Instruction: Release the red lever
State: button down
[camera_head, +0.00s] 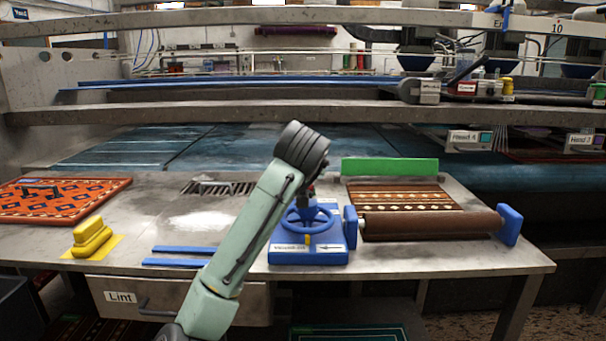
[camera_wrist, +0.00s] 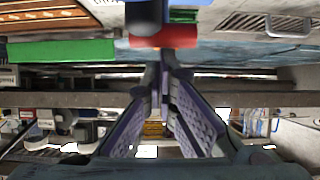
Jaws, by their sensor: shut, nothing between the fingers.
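A blue unit (camera_head: 308,258) with a blue handwheel (camera_head: 328,222) and a yellow mark stands on the table, just right of my arm. In the wrist view, a red piece (camera_wrist: 182,36), apparently the red lever, lies just beyond my fingertips. A dark blue rounded part (camera_wrist: 144,14) overlaps it. My gripper (camera_wrist: 163,75) is shut and empty, its fingertips close to the red piece; I cannot tell whether they touch. In the head view, my arm hides most of the gripper and lever above the wheel.
A striped brown rug (camera_head: 395,197) runs to a brown roller (camera_head: 430,224) right of the unit, with a green block (camera_head: 390,167) behind. A yellow brush (camera_head: 92,236), blue strips (camera_head: 185,262) and an orange rug (camera_head: 60,199) lie left. A grey beam (camera_head: 240,113) crosses behind the table.

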jog(key=w+r+p, duration=0.3)
jog(key=r+p, duration=0.1)
jog(key=p, duration=0.1)
jog(key=b+v, duration=0.3)
jog(key=v, duration=0.6)
jog(key=shift+s+f+b, duration=0.25)
jog(key=shift+f+b, duration=0.05)
jog(key=shift+b, duration=0.05)
